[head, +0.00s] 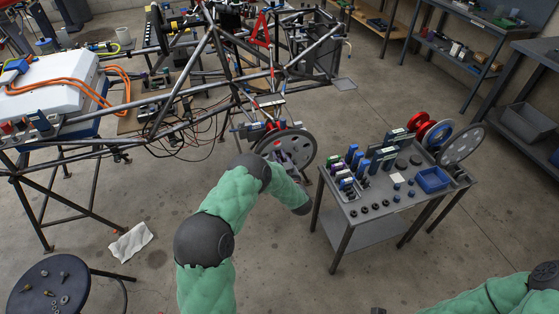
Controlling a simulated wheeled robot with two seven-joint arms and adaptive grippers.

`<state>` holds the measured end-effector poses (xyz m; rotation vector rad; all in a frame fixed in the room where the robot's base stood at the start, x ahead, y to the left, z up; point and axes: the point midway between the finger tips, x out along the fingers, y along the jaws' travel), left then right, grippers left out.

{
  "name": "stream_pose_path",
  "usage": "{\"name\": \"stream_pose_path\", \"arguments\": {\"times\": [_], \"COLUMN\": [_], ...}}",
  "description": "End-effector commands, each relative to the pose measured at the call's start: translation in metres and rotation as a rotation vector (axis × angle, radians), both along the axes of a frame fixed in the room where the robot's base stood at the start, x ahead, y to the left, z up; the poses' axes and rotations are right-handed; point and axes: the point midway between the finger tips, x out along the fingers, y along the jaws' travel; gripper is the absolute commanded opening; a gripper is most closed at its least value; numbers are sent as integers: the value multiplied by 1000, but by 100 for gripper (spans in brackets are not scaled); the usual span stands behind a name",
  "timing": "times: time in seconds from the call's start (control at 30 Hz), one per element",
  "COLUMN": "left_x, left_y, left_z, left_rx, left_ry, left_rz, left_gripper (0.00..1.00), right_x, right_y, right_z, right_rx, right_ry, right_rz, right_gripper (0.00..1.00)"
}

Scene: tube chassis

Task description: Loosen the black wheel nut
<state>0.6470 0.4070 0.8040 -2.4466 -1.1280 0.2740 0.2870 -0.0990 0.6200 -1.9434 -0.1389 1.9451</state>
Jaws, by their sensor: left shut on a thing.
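My left arm reaches up the middle of the head view, and its gripper (284,157) is at the hub of the grey spoked wheel (304,139) on the tube chassis (186,95). The left gripper is shut at the hub. The black wheel nut is too small and too covered by the gripper to make out clearly. Red parts show just behind the wheel. My right arm lies across the bottom right corner. Only a small dark piece at the bottom edge (378,311) may belong to its gripper, and its jaws cannot be seen.
A grey tool cart (345,211) stands right of the wheel, with coloured holders, black round parts, a blue bin (432,180) and discs. A dark round stool (43,287) with small metal parts is at lower left. A white cloth (131,241) lies on open floor.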

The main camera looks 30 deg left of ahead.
Motion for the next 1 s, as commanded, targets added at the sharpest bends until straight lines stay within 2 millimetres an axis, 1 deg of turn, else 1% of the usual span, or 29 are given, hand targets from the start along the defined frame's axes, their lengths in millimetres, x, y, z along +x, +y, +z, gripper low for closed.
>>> {"name": "stream_pose_path", "arguments": {"times": [0.03,0.13,0.5,0.57,0.8,1.0], "left_x": [1,1,1,1,0,0], "left_y": [0,0,0,0,0,0], "left_z": [-1,0,1,0,-2,1], "left_rx": [-25,-63,-86,-115,-298,-364], "left_ry": [-34,-76,-102,-137,-352,-429], "left_rz": [-1,-1,-1,-1,0,-1], "left_gripper": [0,0,0,0,0,0], "right_x": [0,0,0,0,0,0], "right_y": [0,0,0,0,0,0], "right_z": [-5,-7,-8,-12,-32,-36], "right_rx": [0,0,0,0,0,0], "right_ry": [0,0,0,0,0,0], "right_rz": [0,0,0,0,0,0], "right_gripper": [40,40,40,40,40,40]}}
